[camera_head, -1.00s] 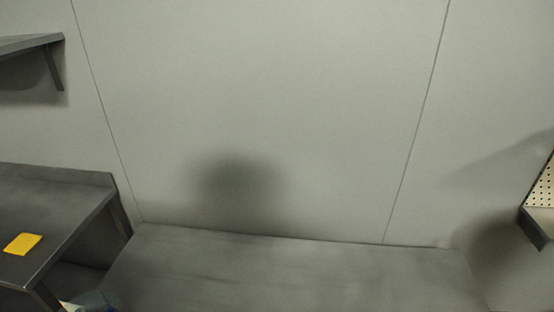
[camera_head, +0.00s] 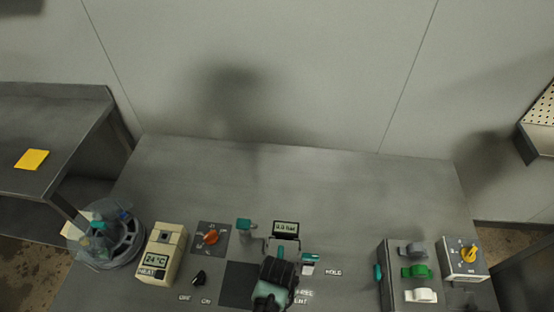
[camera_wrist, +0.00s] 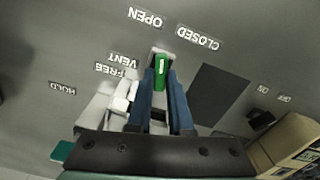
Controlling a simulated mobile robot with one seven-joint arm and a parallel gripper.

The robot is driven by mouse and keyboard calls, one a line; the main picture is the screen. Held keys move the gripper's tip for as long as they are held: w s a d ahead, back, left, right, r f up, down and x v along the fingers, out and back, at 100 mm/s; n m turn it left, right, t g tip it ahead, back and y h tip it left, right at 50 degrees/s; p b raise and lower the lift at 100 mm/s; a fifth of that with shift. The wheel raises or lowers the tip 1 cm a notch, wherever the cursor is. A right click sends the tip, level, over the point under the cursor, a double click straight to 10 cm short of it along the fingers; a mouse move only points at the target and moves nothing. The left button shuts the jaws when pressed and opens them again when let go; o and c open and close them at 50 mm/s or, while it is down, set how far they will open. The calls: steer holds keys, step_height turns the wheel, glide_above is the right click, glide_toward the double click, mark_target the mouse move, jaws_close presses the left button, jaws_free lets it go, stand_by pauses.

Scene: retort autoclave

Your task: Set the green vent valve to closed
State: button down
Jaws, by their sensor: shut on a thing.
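The green vent valve handle (camera_wrist: 162,72) has a white mark and shows between my blue fingertips in the wrist view. Its end points toward the space between the printed labels OPEN (camera_wrist: 145,18) and CLOSED (camera_wrist: 198,38). My gripper (camera_wrist: 161,84) is shut on this handle. In the head view my gripper (camera_head: 279,264) reaches down at the bottom middle of the panel (camera_head: 300,170) and hides the handle. The VENT label (camera_wrist: 125,60) lies left of the handle in the wrist view.
A pressure display (camera_head: 286,228) stands just behind my gripper. A beige heat box (camera_head: 166,253) and an orange knob (camera_head: 210,238) are to the left. A box with grey, green and white toggles (camera_head: 393,272) and a yellow-knob box (camera_head: 464,258) are right. The panel's back is clear.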

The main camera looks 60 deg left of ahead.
steer(key=m+p, duration=0.1)
steer(key=m, duration=0.3)
steer(key=shift+w+m, duration=0.1)
steer(key=shift+m, duration=0.2)
steer(key=shift+d+m+p, duration=0.15)
steer(key=shift+m+p, duration=0.3)
steer(key=shift+m, duration=2.15)
steer(key=shift+w, duration=0.1)
steer(key=c, duration=0.8)
jaws_free()
step_height(320, 180, up, 13)
